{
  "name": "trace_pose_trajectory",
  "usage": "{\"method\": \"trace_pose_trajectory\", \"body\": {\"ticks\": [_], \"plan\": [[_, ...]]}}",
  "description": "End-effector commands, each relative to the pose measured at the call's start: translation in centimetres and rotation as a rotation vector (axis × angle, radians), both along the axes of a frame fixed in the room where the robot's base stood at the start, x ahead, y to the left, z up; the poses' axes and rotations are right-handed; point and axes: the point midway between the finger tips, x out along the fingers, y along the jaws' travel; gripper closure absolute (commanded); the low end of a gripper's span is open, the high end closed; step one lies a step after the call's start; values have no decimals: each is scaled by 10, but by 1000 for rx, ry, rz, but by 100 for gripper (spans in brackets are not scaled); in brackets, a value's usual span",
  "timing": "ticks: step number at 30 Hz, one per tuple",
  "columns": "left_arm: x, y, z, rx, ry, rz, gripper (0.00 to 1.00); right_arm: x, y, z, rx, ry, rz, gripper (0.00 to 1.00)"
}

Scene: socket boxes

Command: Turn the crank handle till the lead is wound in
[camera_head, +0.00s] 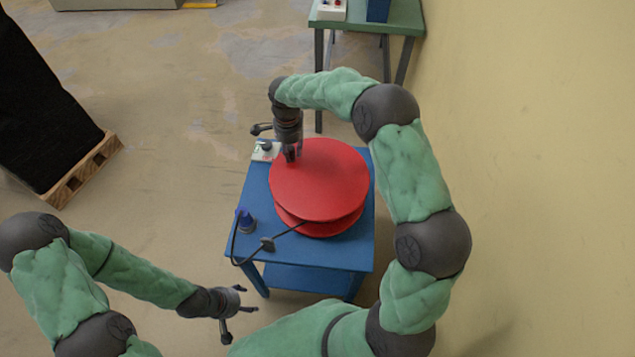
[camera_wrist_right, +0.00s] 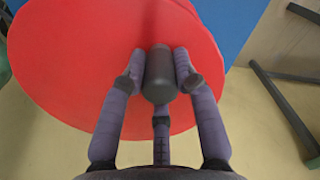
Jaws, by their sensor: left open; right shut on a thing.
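A red reel (camera_head: 320,180) with two round flanges stands on a blue table (camera_head: 360,258). My right gripper (camera_head: 292,156) is at the upper left part of the reel's top disc. In the right wrist view, its fingers are shut around the dark grey upright crank handle (camera_wrist_right: 160,75) on the red disc (camera_wrist_right: 75,60). A thin dark lead (camera_head: 288,232) runs from the reel to a dark plug-like piece (camera_head: 267,243) near the table's front left, then loops along the left edge. My left gripper (camera_head: 241,302) is open and empty, in front of the table.
A blue fitting (camera_head: 245,221) sits on the table's left edge, and a white socket box (camera_head: 264,151) at its back left corner. A green table (camera_head: 400,17) stands behind. A black block on a wooden pallet (camera_head: 85,170) is at left. The wall is close on the right.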

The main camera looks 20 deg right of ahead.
Motion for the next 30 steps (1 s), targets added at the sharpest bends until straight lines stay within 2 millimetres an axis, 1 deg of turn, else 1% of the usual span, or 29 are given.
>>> {"method": "trace_pose_trajectory", "body": {"ticks": [1,3,11,21,24,30], "plan": [[0,0,2,0,0,0,34,1,-7,-1,-4,12,-2,88],[0,0,4,0,0,0,34,6,-13,-2,-4,11,-2,88],[0,0,5,0,0,0,34,12,-25,-2,-3,10,-1,88],[0,0,11,0,0,0,34,10,-70,-3,-1,15,-1,88],[0,0,12,0,0,0,34,10,-80,-4,-1,17,-1,88],[0,0,12,0,0,0,34,10,-89,-4,0,15,2,88]]}}
